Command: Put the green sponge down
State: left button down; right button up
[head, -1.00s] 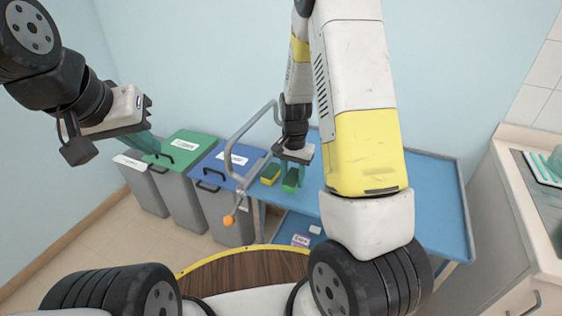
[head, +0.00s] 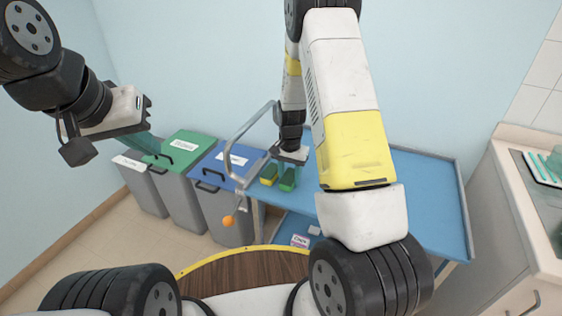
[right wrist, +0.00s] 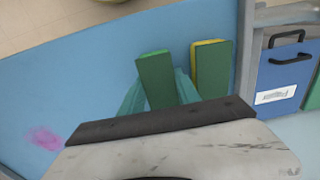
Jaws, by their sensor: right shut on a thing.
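The green sponge (head: 288,179) is between the teal fingers of my right gripper (head: 289,173), which is shut on it. In the right wrist view the sponge (right wrist: 157,81) stands on edge between the fingers, over the blue cart top. I cannot tell whether it touches the surface. A yellow and green sponge (head: 269,175) is close beside it on the left; in the right wrist view it (right wrist: 211,68) is a short gap to the right. My left gripper (head: 149,142) is far off at the left, above the bins, and its opening is unclear.
The blue cart (head: 435,195) has a bare top to the right and a raised metal handle (head: 240,150) at its left end. Green-lidded (head: 185,146) and blue-lidded (head: 232,160) bins stand left of it. A pink stain (right wrist: 45,138) marks the cart top. A counter (head: 540,215) is at the right.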

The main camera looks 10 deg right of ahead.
jog(key=o, duration=1.3)
notch_tip(320, 180, up, 12)
notch_tip(320, 180, up, 8)
jog(key=n+t+y, duration=0.1)
send_over(289, 176)
jog(key=s, duration=0.3)
jog(key=s+r+n+t, duration=0.1)
jog(key=s+r+n, duration=0.1)
jog(key=s+r, duration=0.2)
jog(key=s+a+r+n+t, duration=0.1)
jog(key=s+r, duration=0.4)
jog(key=s, duration=0.5)
jog(key=s+a+r+n+t+y, duration=0.1)
jog(key=s+r+n+t, duration=0.2)
jog(key=s+r, duration=0.2)
jog(key=shift+s, duration=1.2)
